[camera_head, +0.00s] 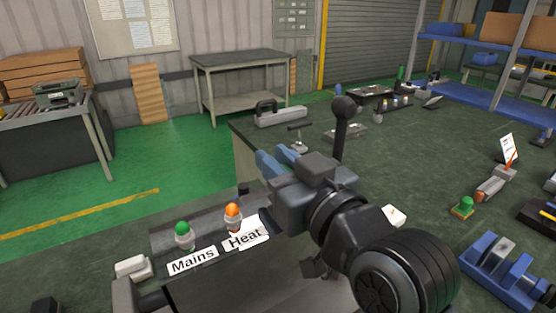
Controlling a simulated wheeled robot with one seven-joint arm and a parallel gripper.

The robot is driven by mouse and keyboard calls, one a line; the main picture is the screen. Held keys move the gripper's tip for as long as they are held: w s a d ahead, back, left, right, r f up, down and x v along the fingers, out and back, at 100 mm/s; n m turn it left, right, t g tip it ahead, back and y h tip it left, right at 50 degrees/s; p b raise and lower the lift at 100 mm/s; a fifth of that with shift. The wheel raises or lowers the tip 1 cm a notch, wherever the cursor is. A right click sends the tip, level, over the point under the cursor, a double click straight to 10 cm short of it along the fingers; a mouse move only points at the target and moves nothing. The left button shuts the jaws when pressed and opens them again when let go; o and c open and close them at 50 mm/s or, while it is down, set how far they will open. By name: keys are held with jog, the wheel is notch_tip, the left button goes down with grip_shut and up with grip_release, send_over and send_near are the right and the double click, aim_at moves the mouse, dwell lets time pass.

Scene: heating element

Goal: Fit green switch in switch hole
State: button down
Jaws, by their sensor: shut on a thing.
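My gripper (269,163), with blue fingers, is above the right part of the heating panel (207,258). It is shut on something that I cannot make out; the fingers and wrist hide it. The panel bears a green dome (182,229) by the "Mains" label (192,261) and an orange dome (232,210) by the "Heat" label (245,235). A green-topped piece on a small square base (464,205) lies on the dark table at the right. I cannot tell which green piece is the switch. No switch hole can be made out; my arm covers the panel's right side.
The dark table (420,150) holds scattered parts. A blue rack (497,272) stands at front right, and a grey handled block (280,116) lies at the far left edge. A white block (132,267) is left of the panel. Green floor is open beyond.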

jog(key=shift+f+b, duration=1.15)
jog(key=shift+f, duration=0.4)
jog(key=c, duration=0.9)
grip_release()
jog(key=shift+s+d+f, duration=0.15)
jog(key=shift+s+d, duration=0.05)
jog(key=shift+s, duration=0.05)
jog(key=b+v, duration=0.1)
jog(key=v, duration=0.6)
jog(key=shift+r, duration=0.2)
jog(key=shift+s, duration=0.1)
jog(key=shift+d, duration=0.1)
